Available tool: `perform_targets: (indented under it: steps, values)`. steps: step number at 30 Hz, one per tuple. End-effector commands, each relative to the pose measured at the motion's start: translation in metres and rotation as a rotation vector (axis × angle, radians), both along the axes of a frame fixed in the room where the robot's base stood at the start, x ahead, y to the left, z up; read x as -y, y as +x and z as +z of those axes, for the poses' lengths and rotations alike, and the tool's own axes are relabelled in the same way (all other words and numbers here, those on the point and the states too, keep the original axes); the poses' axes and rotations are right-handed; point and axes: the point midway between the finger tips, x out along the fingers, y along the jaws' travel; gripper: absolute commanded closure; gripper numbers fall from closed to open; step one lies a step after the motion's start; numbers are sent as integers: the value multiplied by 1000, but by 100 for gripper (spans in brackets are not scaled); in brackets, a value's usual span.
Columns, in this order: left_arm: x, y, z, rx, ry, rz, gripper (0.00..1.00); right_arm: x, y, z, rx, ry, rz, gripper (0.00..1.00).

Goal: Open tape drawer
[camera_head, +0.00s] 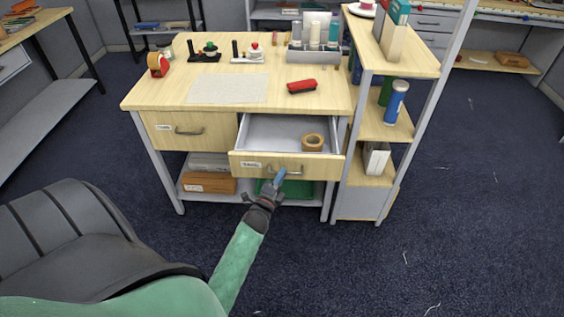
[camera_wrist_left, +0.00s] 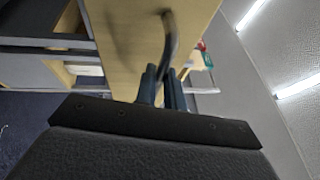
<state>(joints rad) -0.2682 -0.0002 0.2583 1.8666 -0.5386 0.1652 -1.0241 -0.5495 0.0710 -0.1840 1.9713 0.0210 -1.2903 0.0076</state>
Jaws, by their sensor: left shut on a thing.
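The tape drawer (camera_head: 256,163) is the right-hand drawer of the wooden desk in the head view. It is pulled out, and its grey inside shows. A roll of brown tape (camera_head: 313,142) lies in it toward the right. My left gripper (camera_head: 278,180) is at the drawer's front, its fingers shut on the curved metal handle (camera_head: 292,172). In the left wrist view the fingers (camera_wrist_left: 163,85) close around the handle (camera_wrist_left: 170,35), with the wooden drawer front behind. My right gripper is in neither view.
The left drawer (camera_head: 185,131) is closed. A red stapler-like object (camera_head: 302,86) and a pale mat (camera_head: 228,89) lie on the desk top. A shelf unit (camera_head: 385,125) stands close at the right. A dark chair (camera_head: 85,240) is at the lower left. Open carpet lies to the right.

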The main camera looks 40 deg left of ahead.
Motion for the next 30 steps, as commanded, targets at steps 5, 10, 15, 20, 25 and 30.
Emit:
perform_targets:
  steps: [5,10,15,20,25,30]
  values:
    - [15,-25,-1,-1,0,0,100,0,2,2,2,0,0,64]
    - [23,-38,-1,-2,0,1,100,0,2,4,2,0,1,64]
    - [26,-43,-1,-1,0,0,100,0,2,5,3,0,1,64]
    - [27,-43,-1,-1,0,0,100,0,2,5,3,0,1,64]
    - [26,-43,-1,-1,0,0,100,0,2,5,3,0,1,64]
    - [26,-43,-1,0,0,0,67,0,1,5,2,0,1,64]
